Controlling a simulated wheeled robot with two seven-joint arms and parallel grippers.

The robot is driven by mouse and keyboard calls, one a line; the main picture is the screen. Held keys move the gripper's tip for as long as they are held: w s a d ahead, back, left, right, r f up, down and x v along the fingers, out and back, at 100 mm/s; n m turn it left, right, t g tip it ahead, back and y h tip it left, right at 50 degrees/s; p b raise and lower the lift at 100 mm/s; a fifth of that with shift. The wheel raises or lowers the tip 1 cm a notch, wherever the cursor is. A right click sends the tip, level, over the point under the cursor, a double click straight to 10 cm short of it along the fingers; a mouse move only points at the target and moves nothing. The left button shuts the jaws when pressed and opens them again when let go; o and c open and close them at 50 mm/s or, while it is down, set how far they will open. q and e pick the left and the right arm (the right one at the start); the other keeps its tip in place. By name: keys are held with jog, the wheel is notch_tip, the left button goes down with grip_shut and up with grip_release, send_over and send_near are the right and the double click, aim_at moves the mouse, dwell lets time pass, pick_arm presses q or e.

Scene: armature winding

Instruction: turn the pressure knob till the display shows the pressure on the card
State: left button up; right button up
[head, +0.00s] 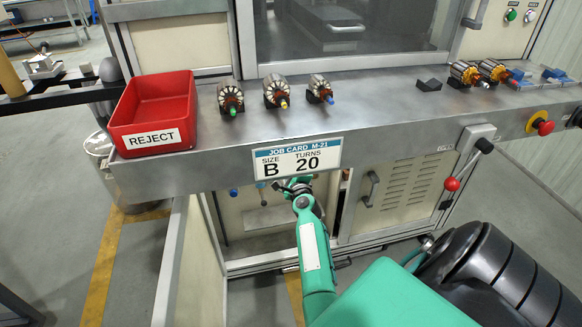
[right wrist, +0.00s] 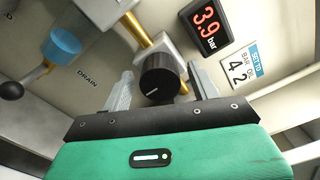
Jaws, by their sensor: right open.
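The black pressure knob (right wrist: 156,78), with a pale pointer mark, sits on a grey block with brass pipe in the right wrist view. The display (right wrist: 208,24) beside it reads 3.9 bar in red digits. The white card (right wrist: 243,68) below the display, headed SET TO, appears to read 4.2 bar. My right gripper (right wrist: 163,88) is open, with one finger on each side of the knob; I cannot tell whether they touch it. In the head view my right gripper (head: 296,186) reaches under the bench front, and the knob is hidden there. My left gripper is not in view.
A blue-capped valve (right wrist: 62,44) and a DRAIN label are left of the knob. The bench (head: 390,115) overhangs my right arm, bearing a red reject bin (head: 150,98), several armatures and a job card (head: 297,159).

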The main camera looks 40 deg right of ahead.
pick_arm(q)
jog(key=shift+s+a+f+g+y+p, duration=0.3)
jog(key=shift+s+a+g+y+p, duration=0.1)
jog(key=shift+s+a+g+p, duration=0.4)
pick_arm(e)
jog(key=v, duration=1.3)
jog(key=shift+s+a, duration=0.2)
jog(key=shift+s, duration=0.15)
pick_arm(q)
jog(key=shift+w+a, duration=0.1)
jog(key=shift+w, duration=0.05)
